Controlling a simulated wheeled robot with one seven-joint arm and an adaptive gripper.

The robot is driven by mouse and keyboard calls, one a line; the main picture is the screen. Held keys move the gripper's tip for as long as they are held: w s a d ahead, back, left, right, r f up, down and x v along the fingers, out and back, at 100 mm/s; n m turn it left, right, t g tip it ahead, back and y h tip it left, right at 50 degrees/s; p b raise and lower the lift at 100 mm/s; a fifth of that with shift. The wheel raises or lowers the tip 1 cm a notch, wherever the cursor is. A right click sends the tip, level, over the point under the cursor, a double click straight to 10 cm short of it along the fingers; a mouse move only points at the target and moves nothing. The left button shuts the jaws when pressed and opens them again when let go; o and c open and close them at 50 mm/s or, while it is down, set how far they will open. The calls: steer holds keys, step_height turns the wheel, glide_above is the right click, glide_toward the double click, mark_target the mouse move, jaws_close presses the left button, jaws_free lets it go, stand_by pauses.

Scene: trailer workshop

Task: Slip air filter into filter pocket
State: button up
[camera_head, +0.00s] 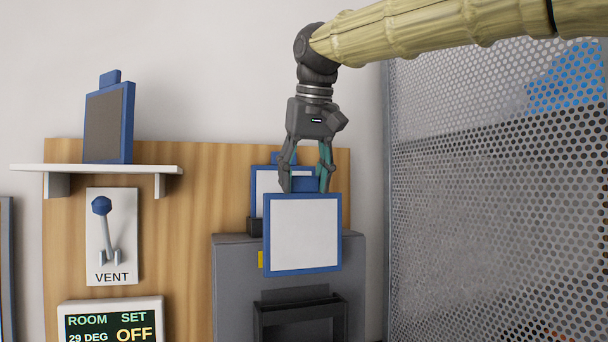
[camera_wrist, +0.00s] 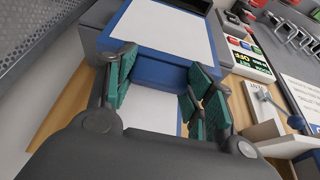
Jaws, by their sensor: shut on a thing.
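A white air filter with a blue frame (camera_head: 302,235) hangs upright below my gripper (camera_head: 305,184). The teal fingers are shut on the blue tab at its top. In the wrist view the held filter (camera_wrist: 165,30) lies beyond the fingertips (camera_wrist: 163,78). It hangs in front of a grey cabinet (camera_head: 235,290). A black open-topped pocket (camera_head: 300,322) is on the cabinet's front, below the filter and apart from it. The pocket's lower part is out of view. The inside of the pocket cannot be made out.
A second white, blue-framed filter (camera_head: 265,182) stands behind the held one. A dark-faced filter (camera_head: 108,123) stands on the white shelf (camera_head: 60,170) at left. Below are a VENT lever (camera_head: 104,225) and a display reading OFF (camera_head: 112,325). A perforated metal panel (camera_head: 490,200) is at right.

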mark_target(304, 207)
steer(key=shift+s+f+b, duration=0.3)
steer(key=shift+s+f, duration=0.1)
steer(key=shift+s, duration=0.15)
steer(key=shift+s+f, duration=0.1)
steer(key=shift+f, duration=0.2)
steer(key=shift+b+x, duration=0.75)
steer(key=shift+x, duration=0.4)
steer(key=shift+s+f+b, duration=0.25)
steer(key=shift+f+b, duration=0.1)
steer(key=shift+f, duration=0.25)
steer(key=shift+w+d+f, duration=0.1)
steer(key=shift+f, duration=0.05)
steer(key=shift+w, duration=0.1)
steer(key=shift+p, duration=0.75)
